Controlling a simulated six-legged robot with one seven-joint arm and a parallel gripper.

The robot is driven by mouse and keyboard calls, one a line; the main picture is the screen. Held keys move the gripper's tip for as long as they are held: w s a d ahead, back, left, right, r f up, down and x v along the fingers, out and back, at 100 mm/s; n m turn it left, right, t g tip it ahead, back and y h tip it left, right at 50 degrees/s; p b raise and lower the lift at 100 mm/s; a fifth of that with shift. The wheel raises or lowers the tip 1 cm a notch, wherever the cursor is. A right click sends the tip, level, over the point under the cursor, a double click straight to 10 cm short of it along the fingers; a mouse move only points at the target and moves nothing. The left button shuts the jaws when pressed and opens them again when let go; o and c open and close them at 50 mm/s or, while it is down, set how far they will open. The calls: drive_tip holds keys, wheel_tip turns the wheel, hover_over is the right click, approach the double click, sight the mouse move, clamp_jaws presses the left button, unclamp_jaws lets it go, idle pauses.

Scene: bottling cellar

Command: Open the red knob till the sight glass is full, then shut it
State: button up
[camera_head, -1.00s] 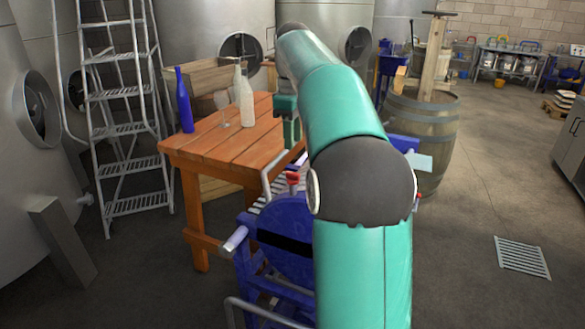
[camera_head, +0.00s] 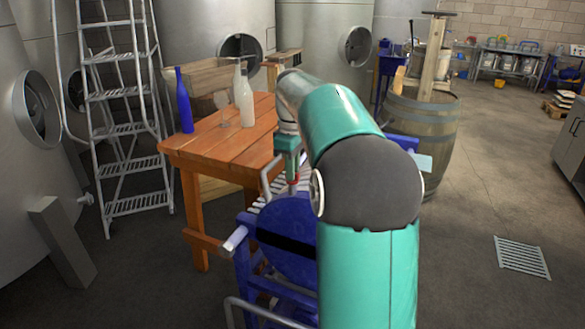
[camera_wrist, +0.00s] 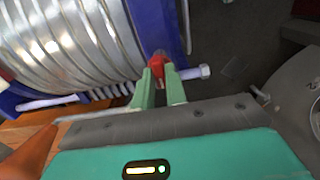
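The red knob (camera_wrist: 156,66) sits on the blue-ended machine with the ribbed silver drum, seen in the wrist view. In the head view only a bit of the knob (camera_head: 293,183) shows under my gripper (camera_head: 291,166). In the wrist view my gripper (camera_wrist: 160,76) has its two green fingers apart, with the knob between and just beyond the tips. I cannot tell whether they touch it. The blue machine (camera_head: 285,245) stands in front of the wooden table, partly hidden by my arm. I cannot make out the sight glass in either view.
An orange wooden table (camera_head: 215,148) holds a blue bottle (camera_head: 184,102), a pale bottle (camera_head: 244,102) and a wine glass (camera_head: 222,106). A step ladder (camera_head: 125,110) stands left, a barrel (camera_head: 425,130) right. Steel tanks line the back. The floor at right is open around a drain grate (camera_head: 522,257).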

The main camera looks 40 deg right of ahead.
clamp_jaws()
drive_tip(key=shift+m, duration=0.4)
drive_tip(key=m, duration=1.2)
drive_tip(key=shift+m, duration=2)
